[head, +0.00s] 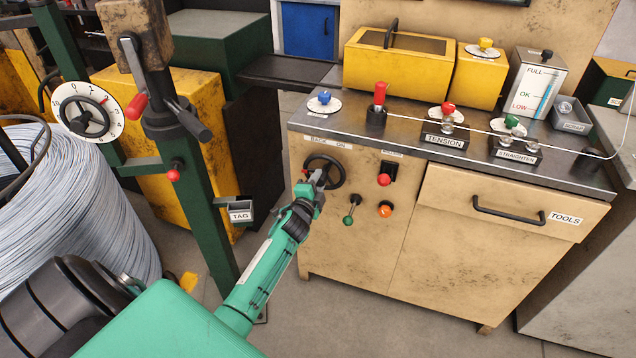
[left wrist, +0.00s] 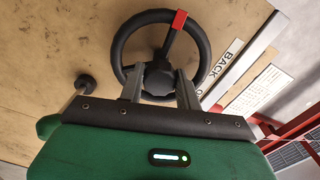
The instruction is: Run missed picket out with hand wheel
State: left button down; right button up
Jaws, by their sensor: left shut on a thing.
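The black hand wheel (head: 342,173) is on the tan cabinet front, below the label BACK ON. In the left wrist view the wheel (left wrist: 116,50) shows a dark hub and a red mark on a spoke at the upper right. My left gripper (head: 319,181) is at the wheel. In the left wrist view its two grey fingers (left wrist: 159,88) lie on either side of the hub, shut on the wheel; their tips are partly hidden. A thin pale wire (head: 465,127) runs over the cabinet top past the TENSION and STRAIGHTEN blocks. I cannot pick out a missed picket. My right gripper is not in view.
A green post (head: 200,200) with a crank and TAG holder stands left of the forearm. A wire coil (head: 85,200) is at far left.

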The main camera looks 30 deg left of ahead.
pick_arm(q)
jog(key=shift+f, duration=0.1)
jog(key=c, duration=1)
grip_release()
jog(key=shift+o, duration=0.2)
jog(key=v, duration=1.4)
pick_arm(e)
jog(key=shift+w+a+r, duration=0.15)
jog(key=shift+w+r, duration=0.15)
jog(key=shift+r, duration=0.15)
pick_arm(q)
jog(key=shift+w, duration=0.1)
